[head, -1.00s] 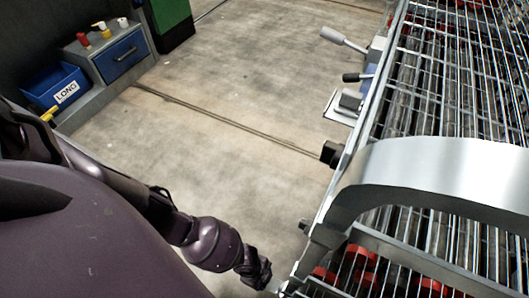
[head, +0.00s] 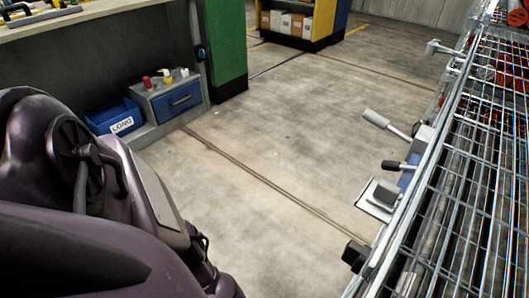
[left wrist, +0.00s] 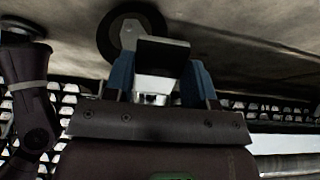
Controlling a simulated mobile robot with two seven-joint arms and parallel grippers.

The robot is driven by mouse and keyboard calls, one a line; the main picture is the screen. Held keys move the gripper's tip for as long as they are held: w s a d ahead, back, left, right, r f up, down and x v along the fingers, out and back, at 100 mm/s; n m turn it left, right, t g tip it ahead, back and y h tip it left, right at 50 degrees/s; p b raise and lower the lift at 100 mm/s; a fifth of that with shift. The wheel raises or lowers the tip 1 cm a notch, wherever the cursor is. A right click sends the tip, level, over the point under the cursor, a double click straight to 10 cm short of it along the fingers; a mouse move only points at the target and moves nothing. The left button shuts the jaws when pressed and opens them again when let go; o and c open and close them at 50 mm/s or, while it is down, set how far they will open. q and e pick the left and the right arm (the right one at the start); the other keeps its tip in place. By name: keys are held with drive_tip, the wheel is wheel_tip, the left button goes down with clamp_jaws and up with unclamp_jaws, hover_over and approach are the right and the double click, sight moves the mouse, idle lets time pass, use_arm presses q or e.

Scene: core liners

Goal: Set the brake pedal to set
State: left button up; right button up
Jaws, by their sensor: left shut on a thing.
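In the left wrist view, a dark block-shaped pedal (left wrist: 162,48) with a pale metal part below it sits in front of a round caster wheel (left wrist: 122,30). The blue fingers of my left gripper (left wrist: 158,72) stand on either side of it and are shut on it. Whether the pedal is at its set position cannot be told. The head view does not show the left gripper; only my arm's upper part shows at the lower left. My right gripper is in neither view.
A wire-mesh rack (head: 470,190) fills the right side, with a grey-handled lever (head: 376,119), a black-knobbed lever (head: 392,165) and a black block (head: 355,254) along its edge. A blue LONG bin (head: 114,118) and drawer unit (head: 172,100) stand left. The concrete floor between is clear.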

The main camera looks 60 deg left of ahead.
use_arm(q)
drive_tip(key=o, duration=1)
drive_tip(key=shift+s+d, duration=0.1)
drive_tip(key=shift+d, duration=0.1)
drive_tip(key=shift+o, duration=1.4)
drive_tip(key=shift+a, duration=0.15)
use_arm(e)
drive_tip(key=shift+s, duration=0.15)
use_arm(q)
drive_tip(key=shift+r, duration=0.1)
drive_tip(key=shift+a+r, duration=0.2)
drive_tip(key=shift+r, duration=0.05)
drive_tip(key=p+v, duration=0.5)
drive_tip(key=v, duration=0.5)
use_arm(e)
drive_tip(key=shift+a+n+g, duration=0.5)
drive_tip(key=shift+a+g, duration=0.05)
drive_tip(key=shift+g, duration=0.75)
use_arm(q)
drive_tip(key=shift+d+r, duration=0.1)
